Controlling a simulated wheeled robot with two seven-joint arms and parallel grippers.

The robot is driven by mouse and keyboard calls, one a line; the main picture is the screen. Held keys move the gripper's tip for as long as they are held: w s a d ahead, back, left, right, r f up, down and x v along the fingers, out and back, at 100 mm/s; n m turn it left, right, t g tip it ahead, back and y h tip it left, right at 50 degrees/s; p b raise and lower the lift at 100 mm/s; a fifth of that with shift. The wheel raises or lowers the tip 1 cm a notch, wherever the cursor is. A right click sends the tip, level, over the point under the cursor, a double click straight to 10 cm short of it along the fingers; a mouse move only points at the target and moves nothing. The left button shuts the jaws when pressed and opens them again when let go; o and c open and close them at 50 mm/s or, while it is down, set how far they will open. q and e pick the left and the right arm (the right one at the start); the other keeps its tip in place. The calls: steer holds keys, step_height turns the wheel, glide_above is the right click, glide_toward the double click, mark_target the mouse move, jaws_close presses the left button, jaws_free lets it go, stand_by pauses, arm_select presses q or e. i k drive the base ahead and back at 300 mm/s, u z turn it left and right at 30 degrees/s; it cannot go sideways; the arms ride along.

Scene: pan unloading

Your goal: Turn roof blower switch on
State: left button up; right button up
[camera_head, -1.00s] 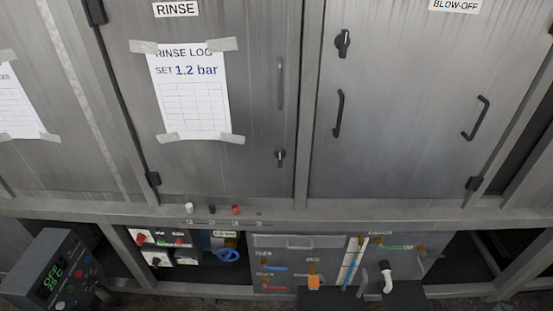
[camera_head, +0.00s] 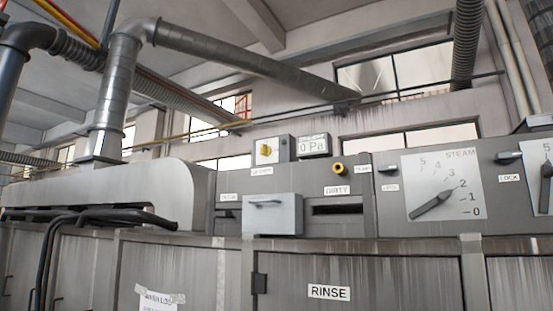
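A grey box with a yellow rotary knob (camera_head: 265,150) stands on top of the machine, just left of the picture's middle. A small label sits under it, too small to read, so I cannot tell for sure that it is the roof blower switch. A display box (camera_head: 314,146) right of it reads 0 Pa. A second yellow round knob with a dark centre (camera_head: 339,169) sits lower right, near a label reading DIRTY. Neither of my grippers is in view.
A grey box with a handle (camera_head: 272,214) juts from the panel below the yellow knob. A dark slot (camera_head: 338,209) lies right of it. A STEAM dial (camera_head: 441,185) is further right. The RINSE door (camera_head: 360,275) is below. Ducts (camera_head: 250,65) run overhead.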

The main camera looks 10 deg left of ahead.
mark_target(265, 150)
steer(key=z, duration=0.95)
steer(key=k, duration=1.25)
steer(key=u, duration=1.1)
steer(key=i, duration=1.2)
